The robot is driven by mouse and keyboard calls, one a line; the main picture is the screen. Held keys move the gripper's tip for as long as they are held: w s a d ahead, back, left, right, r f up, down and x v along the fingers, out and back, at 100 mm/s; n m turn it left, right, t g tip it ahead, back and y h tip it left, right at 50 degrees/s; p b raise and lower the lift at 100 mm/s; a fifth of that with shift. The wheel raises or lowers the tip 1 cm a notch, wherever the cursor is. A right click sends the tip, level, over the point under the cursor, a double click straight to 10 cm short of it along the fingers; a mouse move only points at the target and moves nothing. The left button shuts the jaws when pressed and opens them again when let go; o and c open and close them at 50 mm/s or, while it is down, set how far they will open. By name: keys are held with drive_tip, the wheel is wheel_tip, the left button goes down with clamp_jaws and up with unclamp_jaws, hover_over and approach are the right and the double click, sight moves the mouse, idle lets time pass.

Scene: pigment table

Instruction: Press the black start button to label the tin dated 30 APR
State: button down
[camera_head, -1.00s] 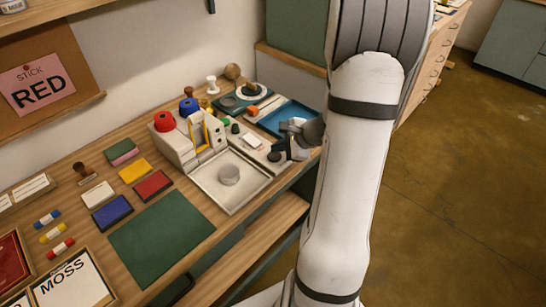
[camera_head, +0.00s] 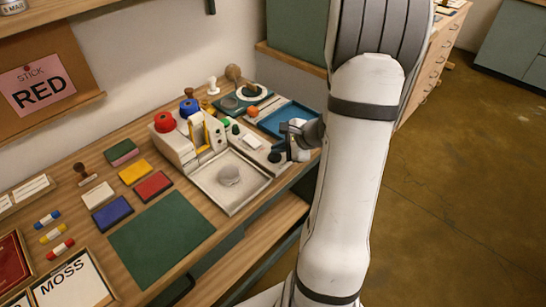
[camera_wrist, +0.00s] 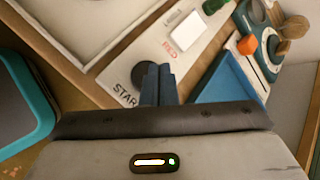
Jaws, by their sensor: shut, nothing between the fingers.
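The black start button (camera_head: 275,157) is a dark round knob on the pale control strip at the right of the labelling machine. In the wrist view the button (camera_wrist: 139,74) is partly hidden behind my fingers, with the printed letters "STAR" beside it. My gripper (camera_head: 286,150) is shut and empty, its blue-grey fingertips (camera_wrist: 158,72) overlapping the button's edge in the wrist view. I cannot tell whether they touch it.
The machine (camera_head: 174,147) carries red (camera_head: 164,122) and blue (camera_head: 188,108) knobs. A blue tray (camera_head: 288,118) and an orange knob (camera_head: 253,112) lie close behind my gripper. A green mat (camera_head: 160,238) and colour pads lie to the left. The table's front edge runs beneath my arm.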

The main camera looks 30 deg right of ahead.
sight(278, 157)
drive_tip(key=shift+f, duration=0.1)
idle(0.6)
drive_tip(key=shift+w+f+b, duration=0.1)
drive_tip(key=shift+f+b, duration=0.25)
drive_tip(key=shift+b, duration=0.3)
drive_tip(key=shift+f+b, duration=0.55)
drive_tip(key=shift+b, duration=0.1)
idle(0.4)
drive_tip(key=shift+r, duration=0.1)
drive_tip(key=shift+r+p, duration=0.65)
drive_tip(key=shift+r, duration=0.25)
wheel_tip(278, 157, up, 5)
drive_tip(key=p, duration=0.3)
drive_tip(key=shift+p, duration=0.3)
idle(0.6)
